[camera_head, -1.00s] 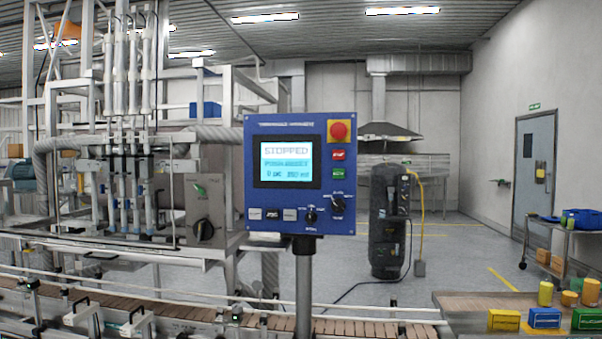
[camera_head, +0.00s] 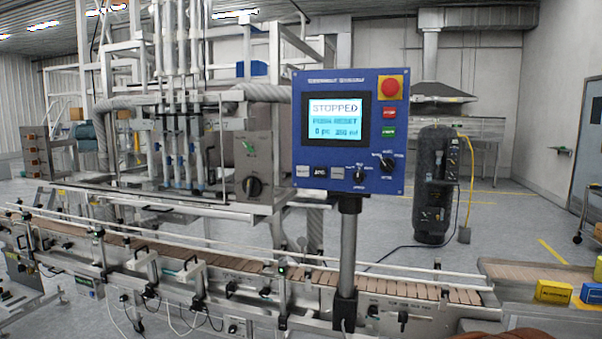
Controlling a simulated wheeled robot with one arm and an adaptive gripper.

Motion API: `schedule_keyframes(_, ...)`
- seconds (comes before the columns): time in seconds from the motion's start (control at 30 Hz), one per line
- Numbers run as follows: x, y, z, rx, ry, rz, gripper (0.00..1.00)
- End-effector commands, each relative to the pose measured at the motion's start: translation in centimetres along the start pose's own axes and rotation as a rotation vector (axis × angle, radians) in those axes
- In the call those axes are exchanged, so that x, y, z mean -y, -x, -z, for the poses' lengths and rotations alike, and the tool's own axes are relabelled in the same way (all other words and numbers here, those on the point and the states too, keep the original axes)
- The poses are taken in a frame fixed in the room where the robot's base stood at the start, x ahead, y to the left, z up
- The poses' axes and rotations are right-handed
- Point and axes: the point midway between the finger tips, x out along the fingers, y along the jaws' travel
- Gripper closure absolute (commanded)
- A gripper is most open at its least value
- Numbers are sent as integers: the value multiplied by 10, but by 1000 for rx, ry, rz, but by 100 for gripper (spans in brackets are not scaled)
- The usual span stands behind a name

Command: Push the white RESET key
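The blue control panel (camera_head: 349,88) stands on a grey post (camera_head: 347,250) in front of the filling machine. Its lit screen (camera_head: 336,122) reads STOPPED, with a line below that looks like PUSH RESET. A row of small keys sits under the screen. The leftmost is a white key (camera_head: 302,171); its label is too small to read, but it fits the RESET key. Beside it are a black key (camera_head: 320,172) and a greyish key (camera_head: 337,173).
The panel also carries a red mushroom button (camera_head: 390,89), red (camera_head: 389,113) and green (camera_head: 388,132) keys and two black selector knobs. A conveyor (camera_head: 230,268) runs below and behind the post. Yellow (camera_head: 553,291) and blue boxes stand at right.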

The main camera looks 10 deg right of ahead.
Motion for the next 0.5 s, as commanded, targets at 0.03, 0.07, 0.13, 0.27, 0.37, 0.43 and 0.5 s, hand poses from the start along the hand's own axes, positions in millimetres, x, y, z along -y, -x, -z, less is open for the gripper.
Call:
schedule_keyframes(0.03,0,0,0,0,0,0,45)
schedule_keyframes(0.07,0,0,0,0,0,0,48)
schedule_keyframes(0.13,0,0,0,0,0,0,55)
schedule_keyframes(0.27,0,0,0,0,0,0,69)
schedule_keyframes(0.37,0,0,0,0,0,0,79)
schedule_keyframes(0.43,0,0,0,0,0,0,87)
schedule_keyframes(0.5,0,0,0,0,0,0,94)
